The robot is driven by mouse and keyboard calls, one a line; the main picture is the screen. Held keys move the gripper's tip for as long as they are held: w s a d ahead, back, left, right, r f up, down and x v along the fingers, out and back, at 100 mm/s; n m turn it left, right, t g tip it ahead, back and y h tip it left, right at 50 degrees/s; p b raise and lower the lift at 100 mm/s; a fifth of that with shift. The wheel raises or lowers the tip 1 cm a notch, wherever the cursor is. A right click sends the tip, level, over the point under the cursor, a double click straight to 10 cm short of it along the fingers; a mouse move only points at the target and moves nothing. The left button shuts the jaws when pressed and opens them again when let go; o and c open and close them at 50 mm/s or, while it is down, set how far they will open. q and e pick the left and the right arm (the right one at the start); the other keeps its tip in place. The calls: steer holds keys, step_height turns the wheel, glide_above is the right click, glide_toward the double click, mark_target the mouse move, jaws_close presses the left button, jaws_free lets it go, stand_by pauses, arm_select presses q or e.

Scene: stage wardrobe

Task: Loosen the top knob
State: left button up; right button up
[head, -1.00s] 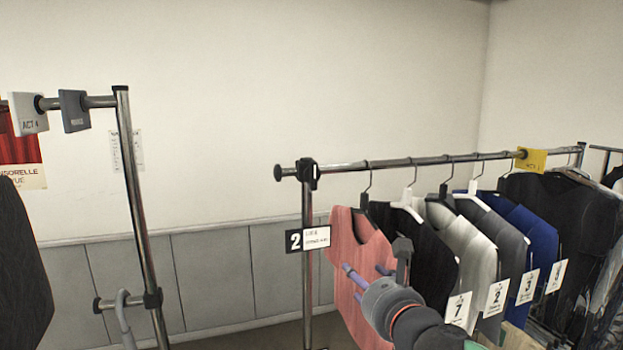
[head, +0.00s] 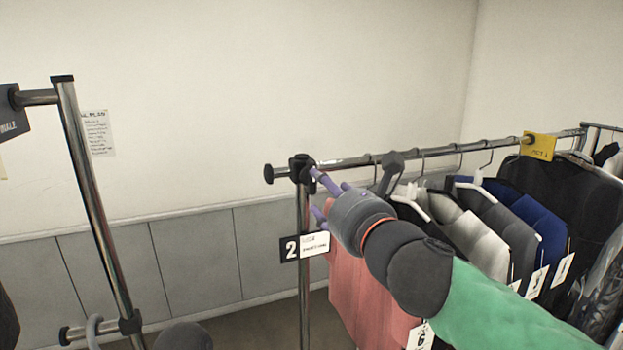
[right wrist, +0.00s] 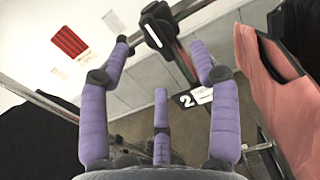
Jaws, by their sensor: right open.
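The black clamp with its top knob (head: 301,167) sits where the chrome rail meets the upright post of the rack marked 2. The clamp also shows in the right wrist view (right wrist: 158,28), beyond my fingertips. My right gripper (head: 317,190) is open, its purple fingers spread and pointing left at the post. In the head view the upper fingertip overlaps the clamp's right edge; I cannot tell whether it touches. The right wrist view shows nothing held between the fingers (right wrist: 168,65).
A pink garment (head: 365,285) hangs just below my right gripper, with several dark, grey and blue garments further right. A number 2 sign (head: 303,246) is on the post below the clamp. Another chrome rack (head: 95,210) stands at left. Open room lies between the racks.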

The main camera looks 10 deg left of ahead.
mark_target(314, 183)
steer(key=x, duration=0.7)
steer(key=shift+w+a+f+p, duration=0.15)
steer(key=shift+w+a+p, duration=0.05)
steer(key=shift+w+p, duration=0.15)
steer(key=shift+s, duration=0.15)
steer(key=c, duration=1.1)
